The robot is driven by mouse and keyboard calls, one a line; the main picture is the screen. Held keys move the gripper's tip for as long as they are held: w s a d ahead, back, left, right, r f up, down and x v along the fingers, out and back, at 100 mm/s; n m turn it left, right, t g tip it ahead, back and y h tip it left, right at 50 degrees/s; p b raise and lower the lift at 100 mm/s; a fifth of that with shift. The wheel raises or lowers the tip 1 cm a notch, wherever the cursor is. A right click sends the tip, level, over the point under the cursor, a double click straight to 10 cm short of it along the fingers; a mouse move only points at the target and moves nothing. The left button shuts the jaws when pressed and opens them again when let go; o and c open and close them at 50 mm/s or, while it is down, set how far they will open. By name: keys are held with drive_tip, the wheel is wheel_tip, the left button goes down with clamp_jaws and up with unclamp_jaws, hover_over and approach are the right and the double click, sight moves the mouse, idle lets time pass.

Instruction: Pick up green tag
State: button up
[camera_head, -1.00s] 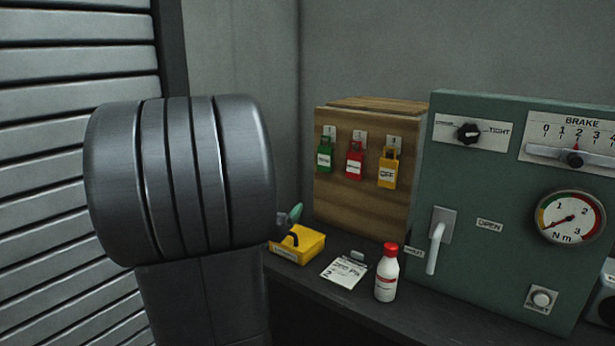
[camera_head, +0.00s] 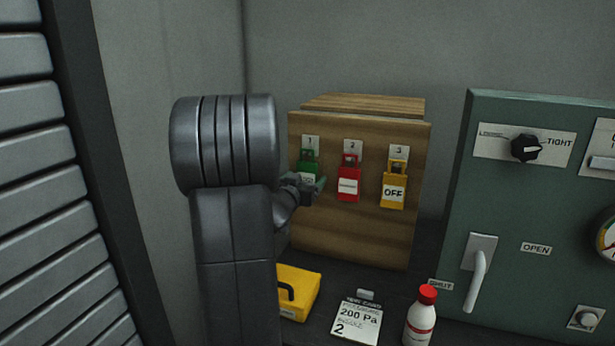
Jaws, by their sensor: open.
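The green tag (camera_head: 308,161) hangs on the front of the wooden box (camera_head: 345,240), on the left hook under the number 1 label. Its lower part is hidden behind my gripper. My gripper (camera_head: 316,187) is open, in front of the tag's lower half. I cannot tell whether its fingers touch or surround the tag. A red tag (camera_head: 348,186) hangs in the middle under number 2. A yellow tag (camera_head: 394,193) marked OFF hangs on the right under number 3.
A yellow case (camera_head: 300,293), a white card (camera_head: 356,322) and a white bottle with a red cap (camera_head: 421,318) are on the dark counter below. A green panel (camera_head: 510,200) with a lever handle (camera_head: 477,283) stands to the right. A slatted wall (camera_head: 40,200) is at left.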

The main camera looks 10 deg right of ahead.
drive_tip(key=shift+w, duration=0.2)
drive_tip(key=c, duration=1.1)
drive_tip(key=shift+o, duration=0.2)
drive_tip(key=shift+r, duration=0.1)
drive_tip(key=shift+r, duration=0.25)
drive_tip(key=r+v, duration=0.2)
drive_tip(key=v, duration=1.6)
drive_tip(key=shift+r+p, duration=0.25)
drive_tip(key=shift+p, duration=0.2)
